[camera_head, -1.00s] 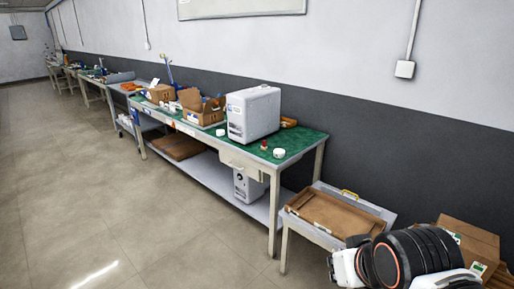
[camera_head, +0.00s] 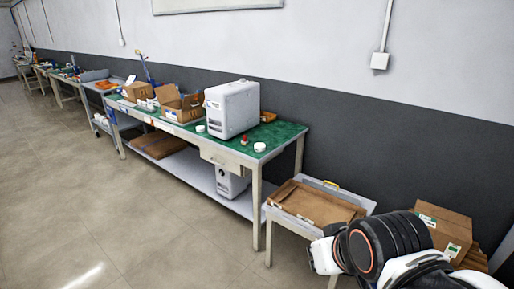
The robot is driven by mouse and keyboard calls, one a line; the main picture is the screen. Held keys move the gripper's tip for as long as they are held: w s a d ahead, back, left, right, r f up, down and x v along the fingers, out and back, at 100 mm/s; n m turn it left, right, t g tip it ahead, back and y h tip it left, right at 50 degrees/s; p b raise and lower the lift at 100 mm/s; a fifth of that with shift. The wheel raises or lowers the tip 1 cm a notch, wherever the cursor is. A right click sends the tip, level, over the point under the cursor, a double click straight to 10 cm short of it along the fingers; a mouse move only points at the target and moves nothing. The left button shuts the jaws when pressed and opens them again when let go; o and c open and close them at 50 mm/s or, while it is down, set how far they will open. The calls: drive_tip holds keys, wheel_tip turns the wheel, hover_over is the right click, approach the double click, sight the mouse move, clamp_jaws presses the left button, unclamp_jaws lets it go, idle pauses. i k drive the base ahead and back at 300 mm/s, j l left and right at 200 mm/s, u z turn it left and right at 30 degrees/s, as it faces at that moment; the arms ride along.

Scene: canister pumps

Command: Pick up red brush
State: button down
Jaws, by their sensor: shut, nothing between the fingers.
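A small red object (camera_head: 244,140), perhaps the red brush, stands on the green-topped workbench (camera_head: 283,134) near its right end. It is too small to make out its shape. It is just right of the white box-shaped machine (camera_head: 232,110) and left of a white round item (camera_head: 259,147). Part of my arm, black and ribbed with white links, fills the lower right corner, well to the right of the bench. My gripper's fingers do not show.
A low table with a shallow brown tray (camera_head: 318,203) stands between the bench and my arm. Cardboard boxes (camera_head: 441,229) are at the right by the wall. Open cartons (camera_head: 178,106) sit farther left on the bench. The floor (camera_head: 120,205) in front is clear.

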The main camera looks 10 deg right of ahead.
sight(244, 142)
drive_tip(key=i+u, duration=0.1)
drive_tip(key=i, duration=1.75)
drive_tip(key=i+l+u, duration=0.15)
drive_tip(key=i, duration=0.8)
